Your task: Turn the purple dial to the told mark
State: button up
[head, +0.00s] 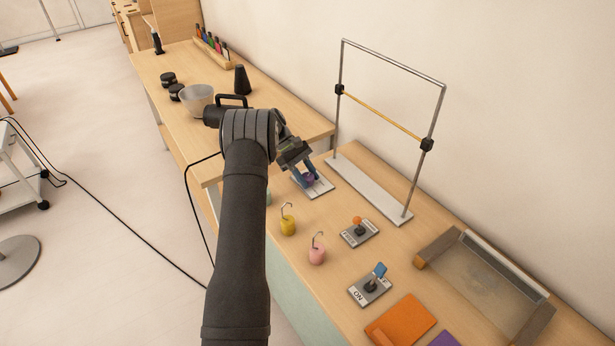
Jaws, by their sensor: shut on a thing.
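The purple dial (309,178) sits on a pale grey plate (324,188) on the wooden bench, just past the end of my arm in the head view. My gripper (308,177) points down at it, with its blue-grey fingers closed around the dial's sides. The fingers and wrist cover part of the dial and of the plate. Any marks on the plate are too small to read, so I cannot tell which mark the dial points to.
A metal frame with a yellow bar (383,112) stands behind the plate. Yellow (288,225) and pink (317,255) hooked weights and levers with orange (357,221) and blue (379,270) handles stand nearer. A tray (537,325) lies at right. A metal bowl (196,99) is at left.

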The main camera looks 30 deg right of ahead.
dwell(0.3)
jog(key=o, duration=1)
jog(key=shift+c, duration=0.2)
jog(key=shift+w+r, duration=0.1)
jog(key=v, duration=1.1)
jog(key=shift+w+r, duration=0.25)
jog(key=shift+s+f, duration=0.1)
jog(key=x, duration=1.1)
jog(key=shift+s+f, duration=0.25)
